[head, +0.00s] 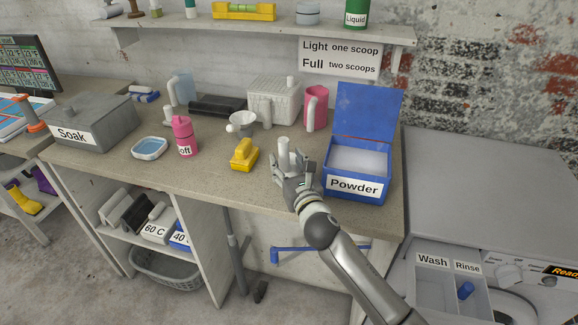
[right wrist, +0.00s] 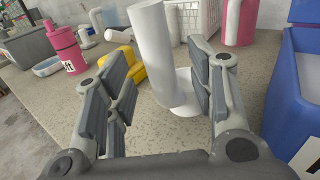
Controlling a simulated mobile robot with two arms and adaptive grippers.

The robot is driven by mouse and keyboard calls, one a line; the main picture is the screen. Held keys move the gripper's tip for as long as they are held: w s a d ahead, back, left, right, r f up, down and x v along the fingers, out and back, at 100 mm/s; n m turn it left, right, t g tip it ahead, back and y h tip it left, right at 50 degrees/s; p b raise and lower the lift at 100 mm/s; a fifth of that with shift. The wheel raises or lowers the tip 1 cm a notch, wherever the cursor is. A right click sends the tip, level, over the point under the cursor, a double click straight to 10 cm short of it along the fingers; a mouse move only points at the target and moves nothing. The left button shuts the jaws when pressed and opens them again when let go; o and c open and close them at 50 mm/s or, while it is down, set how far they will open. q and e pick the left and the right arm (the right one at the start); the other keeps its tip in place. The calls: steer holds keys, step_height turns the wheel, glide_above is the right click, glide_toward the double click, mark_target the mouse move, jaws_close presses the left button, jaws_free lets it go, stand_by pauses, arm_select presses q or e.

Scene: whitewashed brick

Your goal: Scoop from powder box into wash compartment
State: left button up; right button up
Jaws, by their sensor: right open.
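The blue powder box (head: 357,200), labelled Powder, stands at the bench's right end with its lid (head: 367,115) raised and white powder (head: 358,161) inside. The box also shows at the right of the right wrist view (right wrist: 294,105). A white upright cylinder with a round white base, possibly the scoop (head: 284,152), stands left of the box. My right gripper (head: 287,168) is open, with its fingers on either side of this cylinder (right wrist: 158,50); contact is unclear. The wash compartment (head: 432,284) is in the open drawer at lower right. My left gripper is out of view.
The rinse compartment (head: 470,305) holds a blue piece. A white funnel-like item (head: 241,124), yellow object (head: 243,155), pink bottle (head: 184,137) and pink mug (head: 317,110) stand nearby. The sign (head: 340,57) reads Light one scoop, Full two scoops. The front bench strip is clear.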

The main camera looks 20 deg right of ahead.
steer(key=shift+w, duration=1.7)
steer(key=shift+c, duration=0.2)
steer(key=c, duration=0.5)
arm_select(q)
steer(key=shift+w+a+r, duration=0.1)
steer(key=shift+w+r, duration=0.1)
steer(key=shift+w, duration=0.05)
arm_select(e)
jaws_close()
